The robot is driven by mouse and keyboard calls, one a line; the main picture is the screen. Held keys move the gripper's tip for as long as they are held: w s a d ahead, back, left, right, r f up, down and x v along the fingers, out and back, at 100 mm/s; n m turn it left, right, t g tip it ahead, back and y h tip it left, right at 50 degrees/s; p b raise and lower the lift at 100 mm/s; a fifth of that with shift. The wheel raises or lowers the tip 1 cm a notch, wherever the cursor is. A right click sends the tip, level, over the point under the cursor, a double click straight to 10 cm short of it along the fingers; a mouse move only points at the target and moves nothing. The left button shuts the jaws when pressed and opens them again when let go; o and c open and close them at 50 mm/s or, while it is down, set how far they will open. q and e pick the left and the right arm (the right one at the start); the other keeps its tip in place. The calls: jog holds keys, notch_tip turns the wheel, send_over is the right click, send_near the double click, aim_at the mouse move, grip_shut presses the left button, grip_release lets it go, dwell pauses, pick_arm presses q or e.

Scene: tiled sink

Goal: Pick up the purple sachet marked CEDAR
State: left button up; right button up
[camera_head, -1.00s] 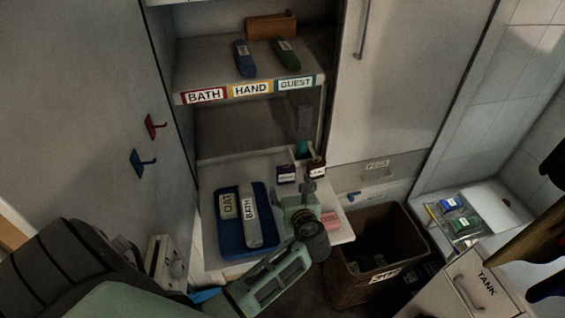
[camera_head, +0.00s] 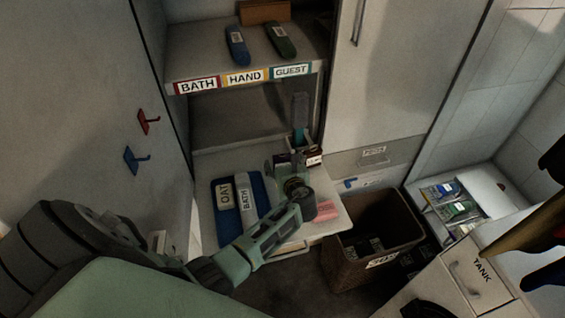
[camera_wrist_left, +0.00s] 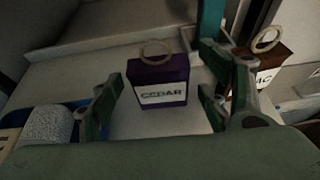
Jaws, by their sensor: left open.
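The purple sachet marked CEDAR (camera_wrist_left: 158,84) stands upright on the shelf in the left wrist view, with a tan ring on top and its white label facing me. My left gripper (camera_wrist_left: 160,102) is open, with one finger on each side of the sachet and visible gaps to both. In the head view my left gripper (camera_head: 284,170) is over the lower shelf and mostly hides the purple sachet. A brown sachet (camera_wrist_left: 266,62) with a ring and a partly hidden label stands to the right, behind the right finger. My right gripper does not show.
A blue tray (camera_head: 226,237) with OAT and BATH items lies left of the gripper. A pink item (camera_head: 326,211) lies to its right. A teal upright piece (camera_wrist_left: 210,22) stands behind the sachets. A dark bin (camera_head: 345,262) is on the floor right of the shelf.

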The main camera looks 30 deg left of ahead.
pick_arm(q)
jog(key=c, duration=1.2)
